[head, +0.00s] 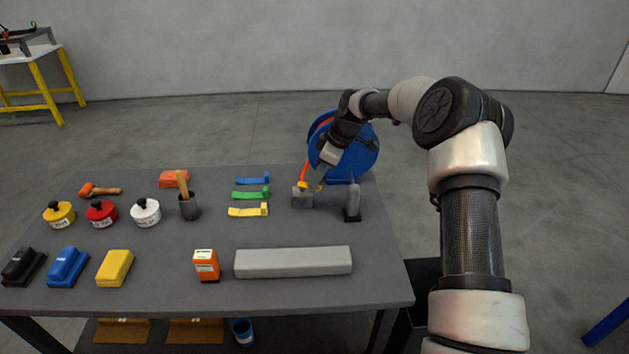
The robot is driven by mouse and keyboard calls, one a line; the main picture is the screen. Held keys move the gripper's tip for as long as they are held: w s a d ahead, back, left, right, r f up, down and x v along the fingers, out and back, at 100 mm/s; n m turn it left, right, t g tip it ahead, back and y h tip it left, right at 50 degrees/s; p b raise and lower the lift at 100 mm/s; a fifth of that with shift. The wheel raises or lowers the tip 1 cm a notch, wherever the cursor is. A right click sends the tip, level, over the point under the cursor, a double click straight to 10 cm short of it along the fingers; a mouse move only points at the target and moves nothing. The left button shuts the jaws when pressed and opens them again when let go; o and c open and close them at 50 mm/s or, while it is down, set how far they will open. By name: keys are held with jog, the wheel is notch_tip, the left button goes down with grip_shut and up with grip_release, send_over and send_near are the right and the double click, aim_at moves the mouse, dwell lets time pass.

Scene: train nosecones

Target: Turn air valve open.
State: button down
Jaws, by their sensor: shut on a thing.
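The air valve (302,199) is a small grey block with a yellow-orange part on top. It sits on the table behind the long grey block, joined to an orange hose (304,174) that runs up to a blue reel (362,158). My gripper (315,184) reaches down from the upper right, its fingertips at the top right of the valve. It is shut on the valve's small yellow handle (319,187), which is mostly hidden by the fingers. The handle's exact angle is too small to tell.
A grey bottle with a pointed nozzle (353,200) stands just right of the valve. Blue, green and yellow strips (249,195) lie to its left. A long grey block (293,262) lies in front. Tins, sanding blocks and an orange box (206,265) fill the left and front of the table.

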jog(key=shift+w+d+n+g+p, duration=0.1)
jog(key=shift+w+n+g+p, duration=0.2)
jog(key=shift+n, duration=0.65)
jog(key=shift+w+d+n+g+p, duration=0.1)
jog(key=shift+w+n+g, duration=0.3)
jog(key=shift+n, duration=0.55)
jog(key=c, duration=1.8)
grip_release()
jog(key=shift+o, duration=0.2)
jog(key=shift+r, duration=0.1)
jog(key=p+v, duration=0.1)
jog(key=v, duration=1.6)
jog(key=shift+p, duration=0.4)
jog(key=shift+w+d+r, duration=0.1)
